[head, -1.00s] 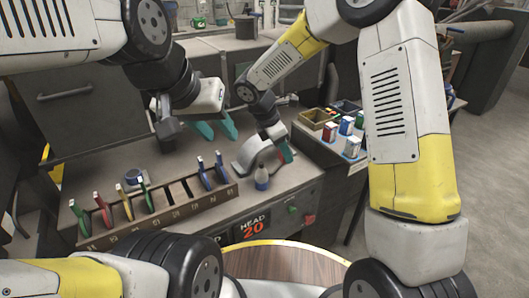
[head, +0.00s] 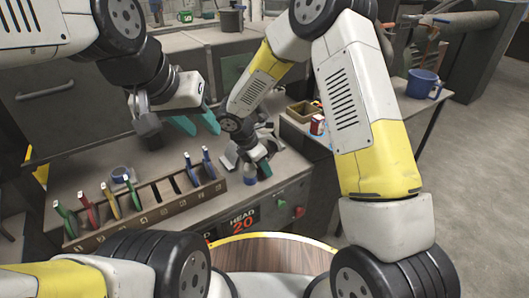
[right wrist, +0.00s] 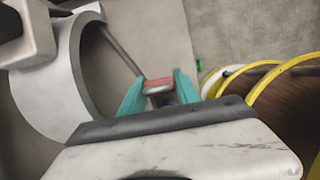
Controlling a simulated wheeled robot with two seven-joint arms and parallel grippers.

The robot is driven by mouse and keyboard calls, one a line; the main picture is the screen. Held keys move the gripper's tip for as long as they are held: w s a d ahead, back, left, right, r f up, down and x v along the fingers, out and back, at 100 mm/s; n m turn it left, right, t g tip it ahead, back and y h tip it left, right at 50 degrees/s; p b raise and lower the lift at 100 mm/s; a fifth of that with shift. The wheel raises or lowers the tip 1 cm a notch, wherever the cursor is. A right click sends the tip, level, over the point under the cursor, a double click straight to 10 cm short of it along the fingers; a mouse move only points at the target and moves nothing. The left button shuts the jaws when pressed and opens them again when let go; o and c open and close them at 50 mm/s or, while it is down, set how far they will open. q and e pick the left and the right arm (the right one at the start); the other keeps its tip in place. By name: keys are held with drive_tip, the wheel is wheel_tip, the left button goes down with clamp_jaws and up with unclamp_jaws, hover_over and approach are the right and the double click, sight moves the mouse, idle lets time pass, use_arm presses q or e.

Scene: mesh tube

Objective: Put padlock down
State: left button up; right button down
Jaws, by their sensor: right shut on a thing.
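My left gripper (head: 197,124) is open and empty above the bench, behind the rack.
A rack (head: 150,208) with numbered slots holds several colour-handled tools. A blue-grey cup (head: 121,174) stands behind it. A side table at right carries a tan bin (head: 302,111) and a blue mug (head: 422,83). A pale curved piece (right wrist: 70,70) is left of the right gripper.

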drive_tip(key=c, duration=0.9)
unclamp_jaws()
drive_tip(key=shift+f, duration=0.15)
